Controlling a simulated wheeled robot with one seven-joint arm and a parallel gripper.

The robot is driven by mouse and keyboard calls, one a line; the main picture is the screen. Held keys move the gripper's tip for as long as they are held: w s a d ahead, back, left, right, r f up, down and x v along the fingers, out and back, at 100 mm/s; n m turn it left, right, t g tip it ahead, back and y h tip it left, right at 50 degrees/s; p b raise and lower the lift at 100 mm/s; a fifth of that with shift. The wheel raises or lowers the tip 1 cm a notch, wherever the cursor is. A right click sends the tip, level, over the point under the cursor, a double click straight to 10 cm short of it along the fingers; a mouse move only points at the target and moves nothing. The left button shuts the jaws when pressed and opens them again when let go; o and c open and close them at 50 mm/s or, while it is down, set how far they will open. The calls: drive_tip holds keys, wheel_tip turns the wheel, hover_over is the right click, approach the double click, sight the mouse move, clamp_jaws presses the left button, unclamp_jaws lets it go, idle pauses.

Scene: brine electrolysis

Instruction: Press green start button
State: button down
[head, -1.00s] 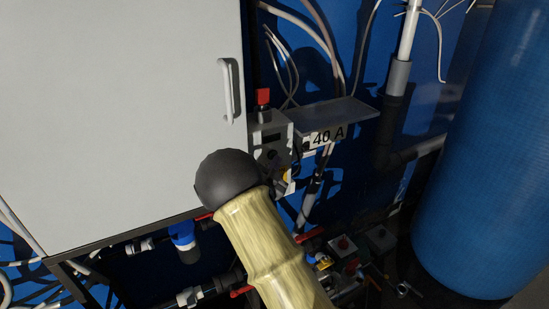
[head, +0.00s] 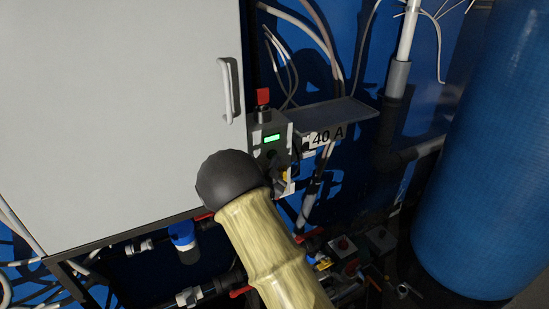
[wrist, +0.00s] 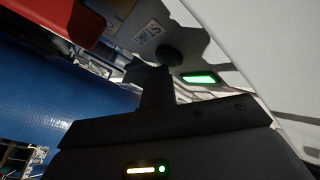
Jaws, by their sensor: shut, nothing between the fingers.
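A grey control box (head: 283,128) with a lit green display (head: 271,138) hangs right of the white cabinet. In the wrist view the display (wrist: 200,78) glows close beside my gripper (wrist: 150,74). My gripper is shut and empty, its tip by a dark round knob or button (wrist: 172,58) on the box face; I cannot tell whether they touch. I cannot make out a green start button for certain; the lit green patch looks like a display.
The white cabinet (head: 120,110) with a handle (head: 226,90) stands at left. A red part (head: 263,96) tops the control box. A shelf labelled 40 A (head: 340,112) juts out at right. A large blue tank (head: 490,150) is far right; pipes crowd below.

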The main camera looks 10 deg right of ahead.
drive_tip(key=shift+w+a+r, duration=0.1)
drive_tip(key=shift+w+r, duration=0.05)
drive_tip(key=shift+r, duration=0.15)
drive_tip(key=shift+f, duration=0.15)
drive_tip(key=shift+s+d+f+b, duration=0.1)
drive_tip(key=shift+s+d+b, duration=0.1)
drive_tip(key=shift+s+b, duration=0.4)
drive_tip(key=s, duration=0.1)
drive_tip(key=s+d+b, duration=0.1)
drive_tip(key=s, duration=0.1)
drive_tip(key=s+b, duration=0.1)
drive_tip(key=s, duration=0.1)
drive_tip(key=shift+d, duration=0.4)
drive_tip(key=shift+f, duration=0.1)
idle(0.5)
